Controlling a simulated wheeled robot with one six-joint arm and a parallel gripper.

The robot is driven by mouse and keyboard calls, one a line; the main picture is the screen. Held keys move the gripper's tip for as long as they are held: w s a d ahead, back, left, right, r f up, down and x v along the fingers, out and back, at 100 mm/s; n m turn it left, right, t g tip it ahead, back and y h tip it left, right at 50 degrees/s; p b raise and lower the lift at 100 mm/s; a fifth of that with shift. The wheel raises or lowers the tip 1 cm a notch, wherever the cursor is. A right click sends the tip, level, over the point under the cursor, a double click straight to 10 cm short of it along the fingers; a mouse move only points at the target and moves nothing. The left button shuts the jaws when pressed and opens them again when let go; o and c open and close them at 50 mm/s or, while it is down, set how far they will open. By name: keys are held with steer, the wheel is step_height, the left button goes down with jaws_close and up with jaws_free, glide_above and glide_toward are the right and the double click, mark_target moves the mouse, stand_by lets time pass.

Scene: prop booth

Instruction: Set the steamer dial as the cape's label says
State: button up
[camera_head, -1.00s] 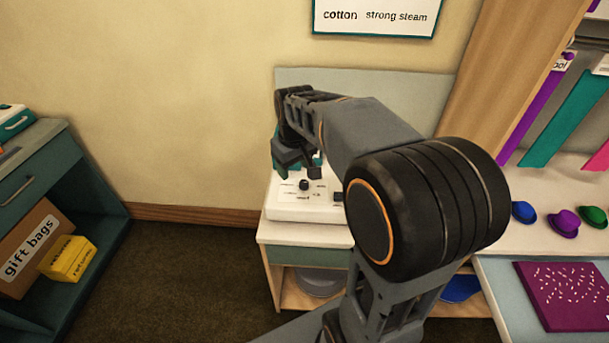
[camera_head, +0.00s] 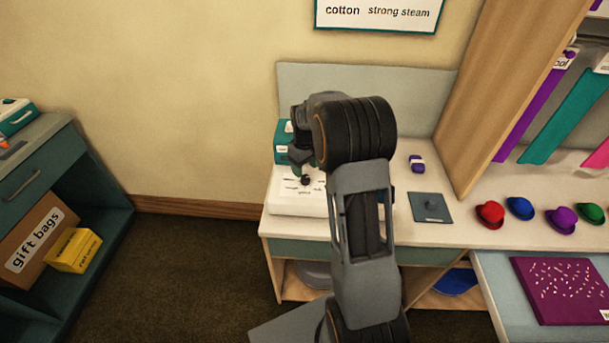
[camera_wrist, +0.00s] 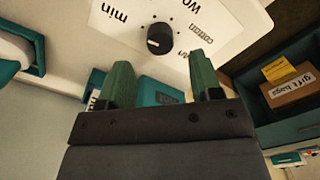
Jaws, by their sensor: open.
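The steamer's white panel (camera_head: 292,205) lies on the counter in the head view, its black dial (camera_head: 305,180) partly crowded by my gripper (camera_head: 303,164). In the wrist view the dial (camera_wrist: 159,38) sits on the panel (camera_wrist: 225,22), with "min", "cotton" and a cut-off "wo" upside down around it. A pale mark shows on the dial, but its exact setting is unclear. My gripper (camera_wrist: 162,72) is open and empty, its green fingers on either side of and short of the dial. Purple (camera_head: 530,115) and teal (camera_head: 565,122) cloths hang at right; a partly hidden tag (camera_head: 563,62) ends in "ool".
A wall sign (camera_head: 378,14) reads "cotton strong steam". A teal box (camera_head: 282,145) stands behind the panel. A purple item (camera_head: 416,164), a dark plate (camera_head: 430,209) and small hats (camera_head: 520,208) lie to the right. A wooden partition (camera_head: 500,90) rises beside the counter.

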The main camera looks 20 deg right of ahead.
mark_target(305, 177)
steer(key=shift+f, duration=2.2)
steer(key=c, duration=0.9)
